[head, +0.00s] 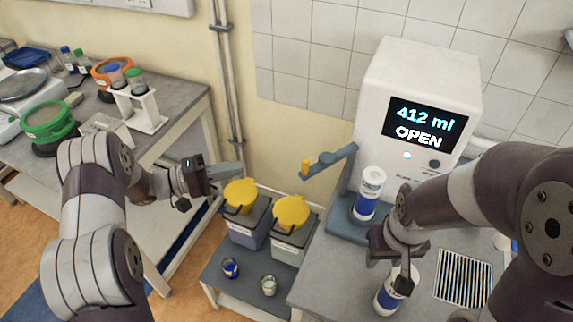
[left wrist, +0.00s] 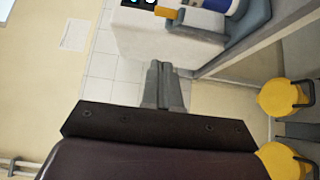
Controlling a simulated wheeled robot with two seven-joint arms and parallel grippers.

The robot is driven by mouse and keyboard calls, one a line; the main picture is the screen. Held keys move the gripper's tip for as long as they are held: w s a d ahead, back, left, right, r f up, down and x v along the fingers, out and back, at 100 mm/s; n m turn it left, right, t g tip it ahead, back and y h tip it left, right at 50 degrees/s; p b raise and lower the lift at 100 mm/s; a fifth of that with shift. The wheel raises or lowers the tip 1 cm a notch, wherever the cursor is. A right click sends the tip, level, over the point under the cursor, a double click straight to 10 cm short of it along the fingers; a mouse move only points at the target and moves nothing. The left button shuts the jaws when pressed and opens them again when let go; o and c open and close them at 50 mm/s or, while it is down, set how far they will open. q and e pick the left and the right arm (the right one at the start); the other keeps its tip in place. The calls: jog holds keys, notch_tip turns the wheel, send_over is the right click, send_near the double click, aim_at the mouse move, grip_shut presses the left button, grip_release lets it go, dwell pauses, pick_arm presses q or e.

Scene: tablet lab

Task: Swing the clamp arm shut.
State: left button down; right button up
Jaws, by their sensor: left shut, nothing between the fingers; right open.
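The clamp arm (head: 332,160) is a blue-grey bar swung out to the left of the white dispensing machine (head: 415,75), with an orange knob (head: 305,168) at its free end. The machine's screen reads "412 ml OPEN". A white bottle with a blue label (head: 368,196) stands upright in the machine's blue-grey base. My left gripper (head: 241,168) is shut and empty, left of the knob and apart from it. In the left wrist view the closed fingers (left wrist: 159,68) point toward the machine, with the knob (left wrist: 167,12) above them. My right gripper (head: 390,272) is open at a second bottle (head: 386,301); contact is unclear.
Two bins with yellow lids (head: 291,211) stand below, between my left gripper and the machine's bench (head: 325,275). Two small jars (head: 269,285) sit on the low table in front. A side table at left holds a test-tube rack (head: 139,108) and a green-rimmed dish (head: 47,118).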

pick_arm(q)
jog(key=s+p+x, duration=0.2)
jog(key=p+x, duration=0.4)
jog(key=x, duration=0.6)
jog(key=shift+s+d+p, duration=0.15)
jog(key=shift+d+p, duration=0.2)
jog(key=shift+d, duration=0.45)
jog(key=shift+f, duration=0.1)
